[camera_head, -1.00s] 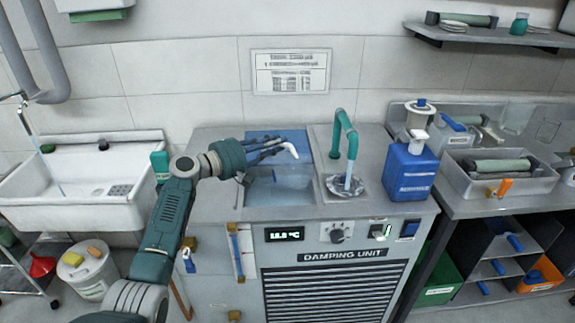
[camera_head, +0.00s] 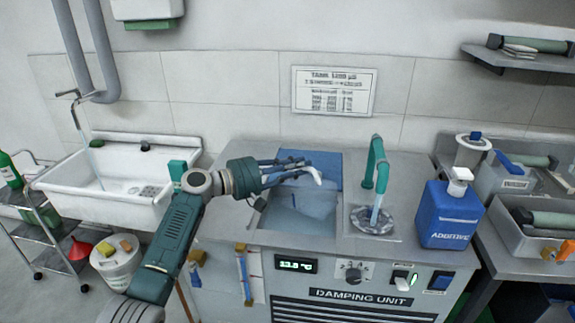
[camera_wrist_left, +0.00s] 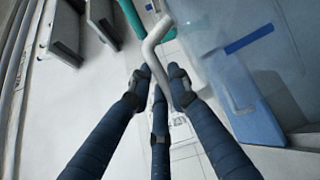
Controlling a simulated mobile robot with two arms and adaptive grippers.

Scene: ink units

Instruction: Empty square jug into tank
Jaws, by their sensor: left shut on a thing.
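My left gripper (camera_head: 300,172) reaches in from the left over the tank (camera_head: 298,212), an open basin in the top of the damping unit. Its fingers are shut on a pale bent handle (camera_head: 314,174), which I take to be the square jug's. The handle also shows between the fingertips in the left wrist view (camera_wrist_left: 153,48). A see-through bluish body with a blue stripe (camera_wrist_left: 250,38) lies right of the fingers there; I cannot tell where jug ends and tank begins. The jug's tilt and contents are unclear. My right gripper is not in view.
A green tap (camera_head: 381,178) stands right of the tank over a small drain. A blue additive bottle (camera_head: 450,215) stands at the unit's right edge. A white sink (camera_head: 60,182) is at the left, with a bucket (camera_head: 118,270) on the floor below.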

